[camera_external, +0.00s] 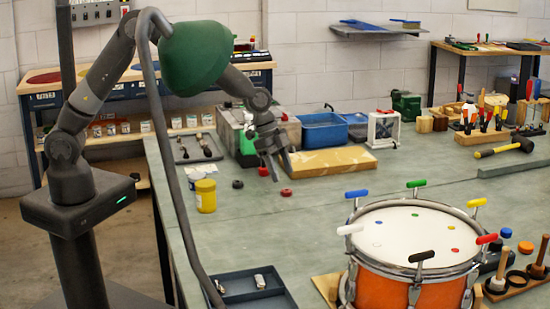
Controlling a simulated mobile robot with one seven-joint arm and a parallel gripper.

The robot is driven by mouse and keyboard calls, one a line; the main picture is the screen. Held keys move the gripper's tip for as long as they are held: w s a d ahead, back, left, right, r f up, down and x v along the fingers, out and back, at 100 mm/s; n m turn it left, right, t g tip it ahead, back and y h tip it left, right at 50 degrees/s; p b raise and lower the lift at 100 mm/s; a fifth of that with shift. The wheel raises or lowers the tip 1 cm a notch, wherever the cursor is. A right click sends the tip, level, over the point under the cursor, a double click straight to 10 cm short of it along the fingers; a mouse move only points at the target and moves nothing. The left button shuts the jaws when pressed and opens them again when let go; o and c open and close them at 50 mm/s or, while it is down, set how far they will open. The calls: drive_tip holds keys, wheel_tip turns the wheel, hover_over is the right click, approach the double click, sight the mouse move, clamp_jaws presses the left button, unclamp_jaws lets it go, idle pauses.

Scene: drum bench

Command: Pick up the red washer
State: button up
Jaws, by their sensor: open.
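A small red ring-shaped washer (287,192) lies flat on the grey-green bench top, left of the middle of the view. A second small red round piece (263,172) lies a little farther back and to the left; it is too small to tell its exact shape. My gripper (281,176) is open and points down, above and just behind the front red washer. It appears apart from the washer, with nothing seen between its fingers. Its exact height over the bench is hard to tell.
Black round pieces (237,184) and a yellow jar (205,196) stand left of the gripper. A tan board (333,161) and blue bins (323,132) are behind. An orange drum (412,250) with colored handles fills the front right. A dark tray (253,288) sits at the front edge.

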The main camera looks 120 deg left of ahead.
sight(287, 190)
drive_tip(key=x, duration=0.5)
drive_tip(key=shift+s, duration=0.2)
drive_tip(key=shift+c, duration=0.6)
drive_tip(key=c, duration=0.9)
drive_tip(key=shift+c, duration=0.2)
